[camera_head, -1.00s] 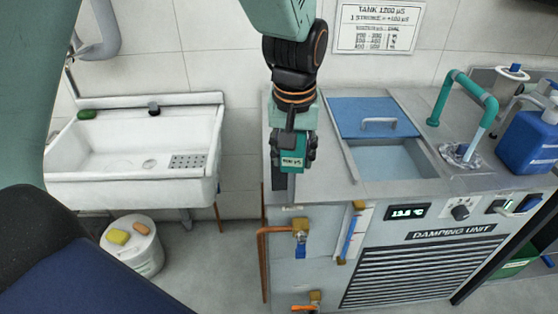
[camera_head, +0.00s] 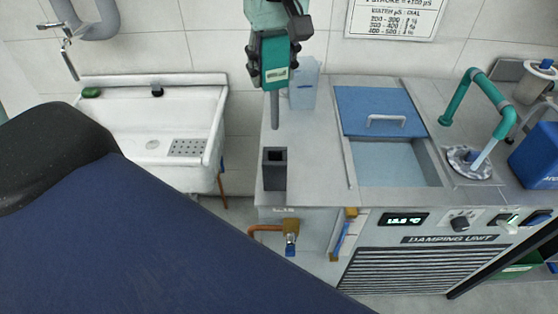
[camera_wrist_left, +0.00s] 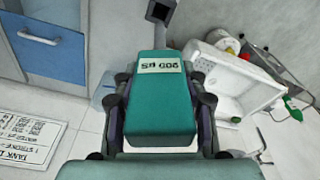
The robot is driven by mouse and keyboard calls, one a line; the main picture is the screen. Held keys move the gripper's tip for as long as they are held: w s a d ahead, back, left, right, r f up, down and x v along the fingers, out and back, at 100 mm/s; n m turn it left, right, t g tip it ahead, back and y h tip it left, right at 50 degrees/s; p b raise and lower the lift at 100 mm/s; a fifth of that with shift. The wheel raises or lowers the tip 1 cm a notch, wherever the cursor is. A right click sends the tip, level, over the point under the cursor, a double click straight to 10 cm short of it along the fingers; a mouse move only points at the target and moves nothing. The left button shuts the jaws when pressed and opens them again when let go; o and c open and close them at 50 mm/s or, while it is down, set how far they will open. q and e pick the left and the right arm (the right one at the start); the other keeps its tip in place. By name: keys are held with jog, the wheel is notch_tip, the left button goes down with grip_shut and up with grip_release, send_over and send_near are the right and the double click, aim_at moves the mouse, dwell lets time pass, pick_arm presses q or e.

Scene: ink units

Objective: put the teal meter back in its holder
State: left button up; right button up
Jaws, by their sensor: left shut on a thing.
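The teal meter (camera_head: 275,58) is a teal block with a white label and a grey probe pointing down. My left gripper (camera_head: 273,68) is shut on it, with fingers on both its sides. The dark grey holder (camera_head: 274,168) is a square upright socket, open and empty at the top, on the bench's front left corner. In the head view the probe tip is above the holder, clearly apart from it. In the left wrist view the meter (camera_wrist_left: 160,105) fills the middle and the holder (camera_wrist_left: 161,9) shows beyond it. My right gripper is not in view.
A translucent container (camera_head: 305,88) stands behind the meter on the bench. A white sink (camera_head: 150,125) is left of the bench.

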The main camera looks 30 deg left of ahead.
aim_at(272, 124)
pick_arm(q)
notch_tip(272, 124, down, 13)
jog(key=shift+s+r+b, duration=0.15)
jog(key=shift+b, duration=0.8)
jog(key=shift+a+f, duration=0.2)
jog(key=shift+f, duration=0.25)
notch_tip(272, 124, down, 4)
jog(key=shift+d+r+b, duration=0.15)
jog(key=shift+r+b, duration=0.1)
jog(key=shift+b, duration=0.05)
jog(key=o, duration=0.7)
jog(key=shift+f, duration=0.1)
jog(key=o, duration=0.5)
jog(key=shift+d, duration=0.15)
jog(key=shift+a, duration=0.2)
